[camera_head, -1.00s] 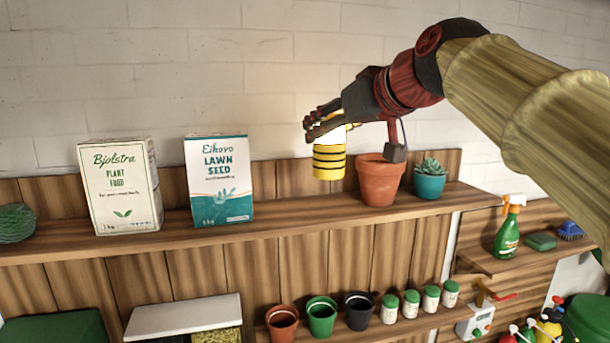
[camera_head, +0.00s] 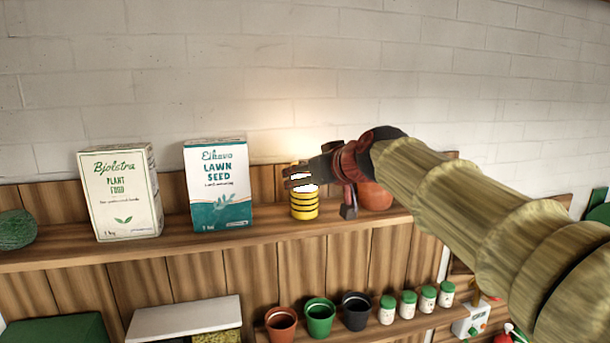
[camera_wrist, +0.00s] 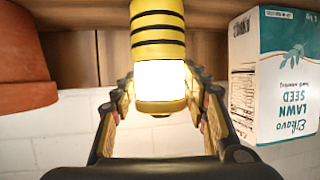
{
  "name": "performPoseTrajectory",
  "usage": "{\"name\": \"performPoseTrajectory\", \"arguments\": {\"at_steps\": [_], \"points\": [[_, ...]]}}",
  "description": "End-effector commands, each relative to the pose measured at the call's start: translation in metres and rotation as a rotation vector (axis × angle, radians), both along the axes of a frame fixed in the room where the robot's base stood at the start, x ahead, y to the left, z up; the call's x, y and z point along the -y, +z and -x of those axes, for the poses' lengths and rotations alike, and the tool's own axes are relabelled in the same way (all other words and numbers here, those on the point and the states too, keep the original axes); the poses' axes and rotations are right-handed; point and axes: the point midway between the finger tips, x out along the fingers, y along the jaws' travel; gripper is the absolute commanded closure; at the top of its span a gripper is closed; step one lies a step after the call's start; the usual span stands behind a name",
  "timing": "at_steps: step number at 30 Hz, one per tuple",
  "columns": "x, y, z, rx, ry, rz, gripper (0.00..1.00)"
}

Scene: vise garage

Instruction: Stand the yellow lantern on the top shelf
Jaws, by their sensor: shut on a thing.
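The yellow lantern (camera_head: 304,206) has black bands and a glowing white middle. It is upright at the top shelf (camera_head: 260,232), between the lawn seed box and the terracotta pot. Its base looks at the shelf surface, though I cannot tell whether it bears on it. My gripper (camera_head: 300,184) is shut on the lantern's upper part, reaching in from the right. In the wrist view, the lantern (camera_wrist: 158,35) appears upside down, with the fingers of my gripper (camera_wrist: 160,100) on both sides of its lit part.
The lawn seed box (camera_head: 218,185) stands just left of the lantern, with the plant food box (camera_head: 120,192) beyond it. The terracotta pot (camera_head: 375,197) is close on the right, partly hidden by my arm. Small pots and jars (camera_head: 408,303) line the lower shelf.

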Motion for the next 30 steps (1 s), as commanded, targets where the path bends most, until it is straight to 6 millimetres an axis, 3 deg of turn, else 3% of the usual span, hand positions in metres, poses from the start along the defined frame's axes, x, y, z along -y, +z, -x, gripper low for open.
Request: {"name": "performPoseTrajectory", "arguments": {"at_steps": [10, 11, 18, 30], "points": [[0.0002, -0.0020, 0.0004, 0.002, 0.000, 0.000, 0.90], [0.0000, -0.0023, 0.0001, 0.000, 0.000, 0.001, 0.54], [0.0001, -0.0016, 0.0002, 0.000, 0.000, 0.001, 0.40], [0.0001, -0.0001, 0.0002, 0.000, 0.000, 0.001, 0.37]]}}
